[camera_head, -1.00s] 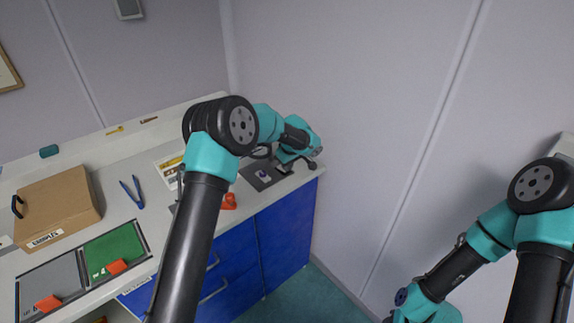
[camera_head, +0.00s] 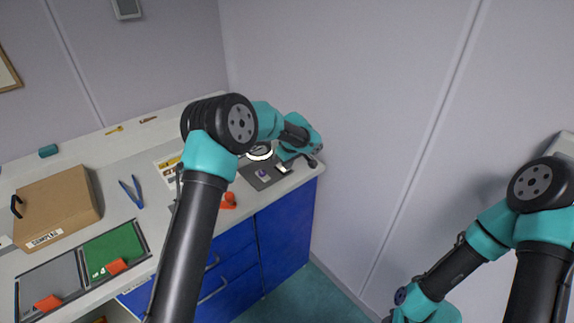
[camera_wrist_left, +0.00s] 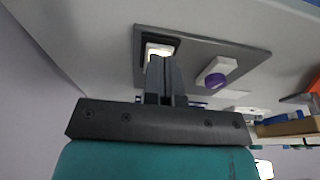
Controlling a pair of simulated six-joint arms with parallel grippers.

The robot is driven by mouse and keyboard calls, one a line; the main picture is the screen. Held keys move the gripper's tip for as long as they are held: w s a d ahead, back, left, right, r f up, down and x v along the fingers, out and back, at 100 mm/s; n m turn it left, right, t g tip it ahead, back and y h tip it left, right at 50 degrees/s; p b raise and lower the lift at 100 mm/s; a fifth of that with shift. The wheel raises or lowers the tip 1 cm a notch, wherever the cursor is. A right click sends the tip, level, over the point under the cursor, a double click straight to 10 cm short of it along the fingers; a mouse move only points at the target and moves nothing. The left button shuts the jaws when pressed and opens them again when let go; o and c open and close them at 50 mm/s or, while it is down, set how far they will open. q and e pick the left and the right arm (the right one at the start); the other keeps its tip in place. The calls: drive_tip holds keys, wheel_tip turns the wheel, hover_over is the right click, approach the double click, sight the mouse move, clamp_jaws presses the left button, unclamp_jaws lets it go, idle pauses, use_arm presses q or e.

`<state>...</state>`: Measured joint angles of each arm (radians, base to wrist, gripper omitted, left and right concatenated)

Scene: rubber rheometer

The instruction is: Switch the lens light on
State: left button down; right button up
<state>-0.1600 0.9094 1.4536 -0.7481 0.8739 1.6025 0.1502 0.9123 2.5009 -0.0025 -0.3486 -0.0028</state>
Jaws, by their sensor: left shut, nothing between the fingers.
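The lens light is a ring lamp (camera_head: 260,152), lit bright white, above the back right of the bench. A dark switch plate (camera_head: 264,179) lies on the bench below it, and it also shows in the left wrist view (camera_wrist_left: 190,52). The plate carries a rocker switch (camera_wrist_left: 160,49) with a bright white face and a purple knob (camera_wrist_left: 215,79) on a pale base. My left gripper (camera_wrist_left: 161,62) is shut and empty, its fingertips at the rocker and overlapping its edge. I cannot tell whether they touch. My right gripper is out of view.
A cardboard box (camera_head: 62,205), blue tweezers (camera_head: 133,192), a green mat (camera_head: 112,247) and a grey mat (camera_head: 50,280) lie at the left. A red-orange item (camera_head: 229,201) is near the front edge. A wall (camera_head: 370,100) stands close behind the plate.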

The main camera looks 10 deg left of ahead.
use_arm(q)
drive_tip(key=s+d+r, duration=0.2)
drive_tip(key=d+r, duration=0.2)
drive_tip(key=r, duration=0.4)
drive_tip(key=shift+s+r, duration=0.35)
drive_tip(key=shift+s, duration=0.05)
drive_tip(key=s+f+m+g+h, duration=0.1)
drive_tip(key=s+f+m+h, duration=0.15)
drive_tip(key=s+f, duration=0.65)
drive_tip(key=s+f+m+h, duration=0.2)
drive_tip(key=s+f+m, duration=0.3)
drive_tip(key=f, duration=0.7)
drive_tip(key=s+a+f, duration=0.2)
drive_tip(key=s+f, duration=0.1)
drive_tip(key=s, duration=0.5)
drive_tip(key=s+a+f+m+h, duration=0.1)
drive_tip(key=s+a+f, duration=0.1)
drive_tip(key=s, duration=0.6)
drive_tip(key=s+a+f, duration=0.2)
drive_tip(key=s+f, duration=0.2)
drive_tip(key=s, duration=0.4)
drive_tip(key=shift+a, duration=0.2)
